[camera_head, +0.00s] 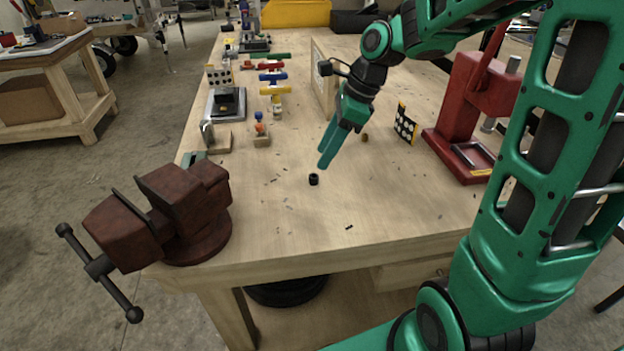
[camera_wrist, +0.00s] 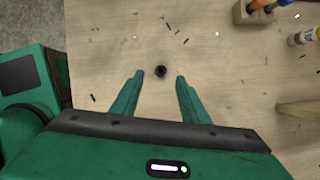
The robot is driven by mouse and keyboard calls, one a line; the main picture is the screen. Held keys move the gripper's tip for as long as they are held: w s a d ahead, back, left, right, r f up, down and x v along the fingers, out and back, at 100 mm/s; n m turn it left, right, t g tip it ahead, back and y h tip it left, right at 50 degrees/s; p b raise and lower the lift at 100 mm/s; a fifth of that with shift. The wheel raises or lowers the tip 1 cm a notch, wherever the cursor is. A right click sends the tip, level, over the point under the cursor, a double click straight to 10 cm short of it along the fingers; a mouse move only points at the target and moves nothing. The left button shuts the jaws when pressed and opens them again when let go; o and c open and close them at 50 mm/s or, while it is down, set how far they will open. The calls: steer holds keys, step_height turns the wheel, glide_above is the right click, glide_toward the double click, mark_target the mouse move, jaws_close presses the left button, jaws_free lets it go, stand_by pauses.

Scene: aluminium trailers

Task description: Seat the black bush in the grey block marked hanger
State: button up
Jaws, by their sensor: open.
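The black bush (camera_head: 314,180) stands on the wooden bench top, a small dark cylinder with a hole in its top. In the wrist view the bush (camera_wrist: 161,71) shows between the tips of my two green fingers. My gripper (camera_head: 325,162) is open and empty, pointing down, with its tips just above and beyond the bush in the head view. The gripper (camera_wrist: 159,76) also shows in the wrist view, its fingers apart on either side of the bush's picture. I cannot read a hanger marking on any block in either view.
A red vise (camera_head: 170,215) stands at the bench's near left corner. A red press (camera_head: 465,110) stands at the right. A dotted board (camera_head: 405,123) and an upright wooden panel (camera_head: 322,80) stand beyond my gripper. Small dark scraps lie around the bush; the bench front is mostly clear.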

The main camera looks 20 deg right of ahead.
mark_target(314, 176)
steer(key=shift+d+x, duration=0.15)
steer(key=shift+x, duration=1.65)
steer(key=shift+d+x, duration=0.15)
steer(key=shift+x, duration=1.65)
steer(key=shift+f, duration=0.1)
jaws_close()
